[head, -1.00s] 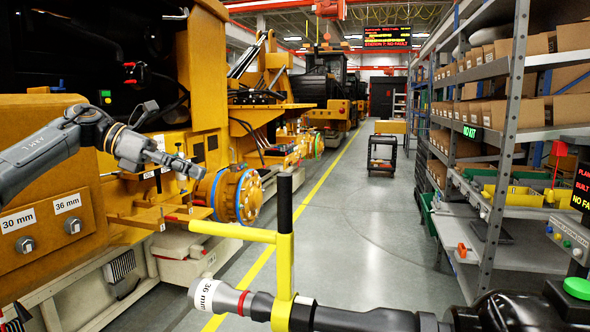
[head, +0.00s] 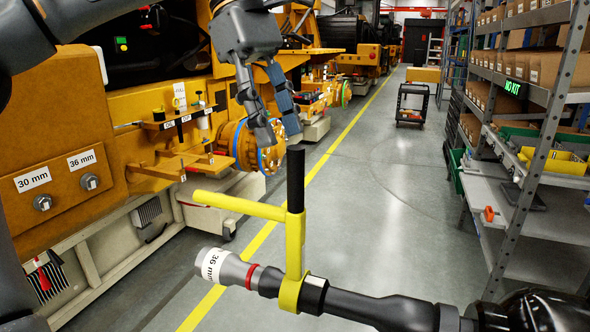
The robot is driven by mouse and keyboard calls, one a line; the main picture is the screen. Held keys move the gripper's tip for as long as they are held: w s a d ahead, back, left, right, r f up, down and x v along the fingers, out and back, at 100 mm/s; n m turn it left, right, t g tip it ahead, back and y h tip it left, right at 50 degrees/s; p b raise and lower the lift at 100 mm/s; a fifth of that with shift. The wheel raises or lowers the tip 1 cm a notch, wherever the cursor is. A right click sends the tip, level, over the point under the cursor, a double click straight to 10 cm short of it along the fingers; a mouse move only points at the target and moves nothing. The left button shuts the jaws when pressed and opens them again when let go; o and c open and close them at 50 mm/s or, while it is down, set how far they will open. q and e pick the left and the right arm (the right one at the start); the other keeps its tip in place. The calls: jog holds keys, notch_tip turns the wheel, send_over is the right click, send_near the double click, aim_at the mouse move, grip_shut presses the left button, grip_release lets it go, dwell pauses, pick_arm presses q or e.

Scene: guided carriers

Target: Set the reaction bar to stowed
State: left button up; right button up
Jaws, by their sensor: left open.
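The reaction bar (head: 242,206) is yellow and sits on a collar around the grey and black tool at the bottom of the head view. One yellow arm points left and slightly up; a black grip (head: 295,180) stands upright on its post. The tool's socket end (head: 218,265) carries a "36 mm" label and points left. My left gripper (head: 279,136) is open, fingers pointing down, at the top of the black grip in the picture. I cannot tell whether it touches the grip. My right gripper is not in view.
Yellow machinery with a round orange hub (head: 240,146) and a small tool shelf (head: 181,118) stands at left. Metal shelving (head: 545,150) with bins lines the right. A dark cart (head: 411,103) stands farther back in the aisle. The grey floor between is mostly clear.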

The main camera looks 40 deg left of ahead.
aim_at(303, 193)
pick_arm(q)
jog(key=p+x, duration=0.1)
jog(key=x, duration=0.6)
jog(key=shift+w+d+f, duration=0.15)
jog(key=shift+f, duration=0.05)
jog(key=shift+c, duration=0.2)
grip_shut()
